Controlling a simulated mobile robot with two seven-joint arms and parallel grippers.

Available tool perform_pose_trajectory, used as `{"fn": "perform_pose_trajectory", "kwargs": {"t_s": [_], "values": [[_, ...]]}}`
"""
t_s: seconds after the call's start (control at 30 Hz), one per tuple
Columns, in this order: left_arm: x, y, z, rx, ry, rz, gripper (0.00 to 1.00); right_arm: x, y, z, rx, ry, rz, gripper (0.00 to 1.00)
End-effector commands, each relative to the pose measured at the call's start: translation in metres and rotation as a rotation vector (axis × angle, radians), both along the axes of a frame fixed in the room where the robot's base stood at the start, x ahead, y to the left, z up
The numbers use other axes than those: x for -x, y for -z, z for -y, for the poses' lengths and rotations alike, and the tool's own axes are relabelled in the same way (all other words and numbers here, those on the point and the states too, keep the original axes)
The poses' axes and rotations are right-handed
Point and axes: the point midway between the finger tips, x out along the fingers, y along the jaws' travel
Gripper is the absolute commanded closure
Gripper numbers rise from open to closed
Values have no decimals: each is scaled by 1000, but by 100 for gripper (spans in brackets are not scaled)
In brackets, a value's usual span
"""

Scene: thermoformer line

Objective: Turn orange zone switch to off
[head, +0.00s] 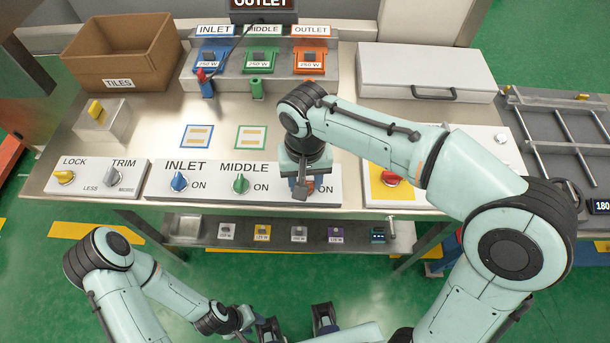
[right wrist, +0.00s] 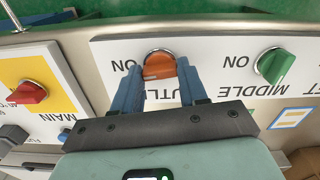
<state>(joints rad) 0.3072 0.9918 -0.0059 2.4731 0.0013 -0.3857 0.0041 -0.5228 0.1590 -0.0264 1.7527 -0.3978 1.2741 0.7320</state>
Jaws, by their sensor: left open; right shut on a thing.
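The orange zone switch (right wrist: 160,66) is a round knob on the white OUTLET panel, with ON printed beside it in the right wrist view. My right gripper (right wrist: 158,84) has its two blue fingers on either side of the knob and is shut on it. In the head view my right gripper (head: 302,186) comes down over the panel and hides most of the orange knob and its label. My left gripper (head: 297,326) is open and empty, low in front of the bench, with its fingers wide apart.
The green MIDDLE switch (head: 240,184) and blue INLET switch (head: 179,182) sit left of the orange one. A red MAIN switch (head: 390,178) on yellow is close on the right. A lower shelf (head: 186,227) holds small modules. A cardboard box (head: 122,55) stands behind.

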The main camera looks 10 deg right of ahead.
Motion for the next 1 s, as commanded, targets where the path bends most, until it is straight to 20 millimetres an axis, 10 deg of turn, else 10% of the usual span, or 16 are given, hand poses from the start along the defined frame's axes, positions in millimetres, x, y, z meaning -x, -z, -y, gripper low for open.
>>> {"fn": "perform_pose_trajectory", "kwargs": {"t_s": [1.0], "values": [[-23, -42, 0, 0, 0, 26, 57, -1, -2, 0, 1, -944, 0, 88]]}}
